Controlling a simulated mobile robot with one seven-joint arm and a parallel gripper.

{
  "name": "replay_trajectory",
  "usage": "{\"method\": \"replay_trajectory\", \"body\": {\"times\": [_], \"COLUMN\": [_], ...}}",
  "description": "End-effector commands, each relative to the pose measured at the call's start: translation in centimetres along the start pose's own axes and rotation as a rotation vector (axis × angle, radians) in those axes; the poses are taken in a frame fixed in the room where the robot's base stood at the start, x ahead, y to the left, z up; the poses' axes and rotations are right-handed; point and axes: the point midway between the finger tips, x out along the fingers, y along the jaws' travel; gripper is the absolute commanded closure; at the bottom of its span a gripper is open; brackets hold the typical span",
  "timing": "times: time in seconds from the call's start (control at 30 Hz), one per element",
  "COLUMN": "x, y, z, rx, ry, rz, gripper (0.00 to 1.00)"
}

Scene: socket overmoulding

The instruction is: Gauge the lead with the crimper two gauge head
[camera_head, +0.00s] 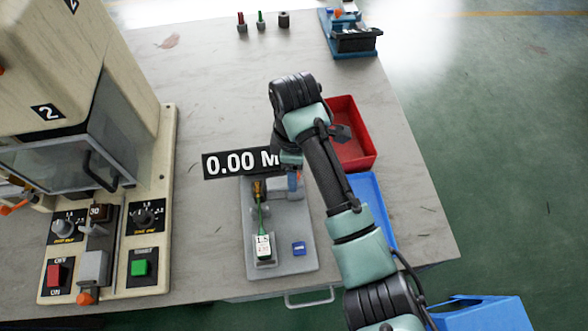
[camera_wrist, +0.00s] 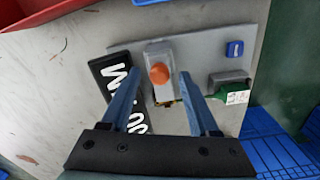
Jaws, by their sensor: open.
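The gauge is a grey plate (camera_head: 295,225) on the bench with a black display (camera_head: 240,163) whose visible part reads "0.00 M". The lead (camera_head: 263,245), green with a white "1.5" tag, lies along the plate, its yellow end (camera_head: 258,188) toward the display. In the wrist view its green, tagged part (camera_wrist: 237,97) is at the right. My gripper (camera_wrist: 161,78) is open over the gauge's grey block with an orange knob (camera_wrist: 159,73). The fingers are either side of the block; contact cannot be told. In the head view my wrist partly covers display and block.
The crimper marked 2 (camera_head: 48,112) stands at the left. A red bin (camera_head: 362,150) and a blue bin (camera_head: 382,212) are to the right of the gauge. A blue button (camera_head: 299,248) is on the plate. Small tools (camera_head: 261,19) stand at the back.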

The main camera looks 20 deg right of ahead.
Motion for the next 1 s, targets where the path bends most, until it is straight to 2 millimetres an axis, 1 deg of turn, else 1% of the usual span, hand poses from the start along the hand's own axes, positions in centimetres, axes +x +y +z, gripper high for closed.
{"method": "replay_trajectory", "body": {"times": [0.1,0.33,0.37,0.4,0.47,0.6,0.67,0.7,1.0], "x": [0.43,0.48,0.48,0.47,0.47,0.46,0.46,0.46,0.44], "y": [0.00,0.00,0.00,0.00,0.00,0.00,0.00,-0.01,-0.01], "z": [-0.01,-0.02,-0.02,-0.02,-0.02,-0.02,-0.02,-0.02,-0.02], "rx": [0.000,-0.001,0.000,0.000,0.000,0.000,0.000,0.000,0.000], "ry": [0.000,0.000,0.000,0.000,0.000,0.000,0.000,0.000,0.000], "rz": [0.001,0.001,0.001,0.001,0.001,0.001,0.001,0.001,0.001], "gripper": [0.39,0.39,0.42,0.49,0.60,0.85,0.96,1.00,1.00]}}
